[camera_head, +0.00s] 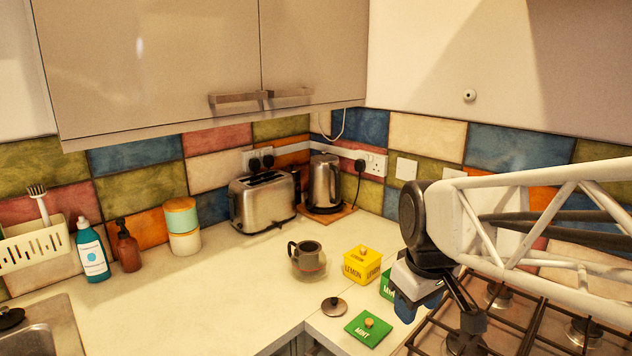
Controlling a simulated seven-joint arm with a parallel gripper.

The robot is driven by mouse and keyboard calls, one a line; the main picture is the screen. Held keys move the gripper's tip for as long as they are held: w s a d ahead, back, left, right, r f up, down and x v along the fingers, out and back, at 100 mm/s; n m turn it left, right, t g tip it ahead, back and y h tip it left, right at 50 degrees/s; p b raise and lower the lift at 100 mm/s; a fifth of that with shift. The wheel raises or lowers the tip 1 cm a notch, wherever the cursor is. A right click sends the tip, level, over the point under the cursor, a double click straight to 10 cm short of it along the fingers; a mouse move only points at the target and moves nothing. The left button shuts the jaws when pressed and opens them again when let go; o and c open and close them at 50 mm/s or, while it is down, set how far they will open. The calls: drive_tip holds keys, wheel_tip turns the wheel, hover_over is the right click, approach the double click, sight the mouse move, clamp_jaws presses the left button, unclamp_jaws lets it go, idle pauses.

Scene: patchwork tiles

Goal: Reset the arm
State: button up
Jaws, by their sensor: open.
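My gripper (436,312) is at the right, at the end of my white lattice arm. It points down near the hob's left edge and is open, with nothing seen held in it. A green tin marked with an M (387,284) stands just left of it and is partly hidden by it. A green lid marked MINT (368,329) lies flat on the counter in front.
A small dark round lid (334,307) and a dark mug (307,258) are on the counter (220,300). A toaster (264,202) and a kettle (324,184) stand at the back. The hob (520,320) lies below my arm. Cupboards (160,60) overhang the back left. The counter's left-middle is clear.

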drive_tip(key=s+d+f+m, duration=0.1)
drive_tip(key=s+f+m, duration=0.1)
drive_tip(key=s, duration=0.3)
drive_tip(key=s+d+f+m, duration=0.1)
drive_tip(key=s+m, duration=0.3)
drive_tip(key=s, duration=0.1)
drive_tip(key=shift+s+d+f, duration=0.15)
drive_tip(key=shift+f, duration=0.25)
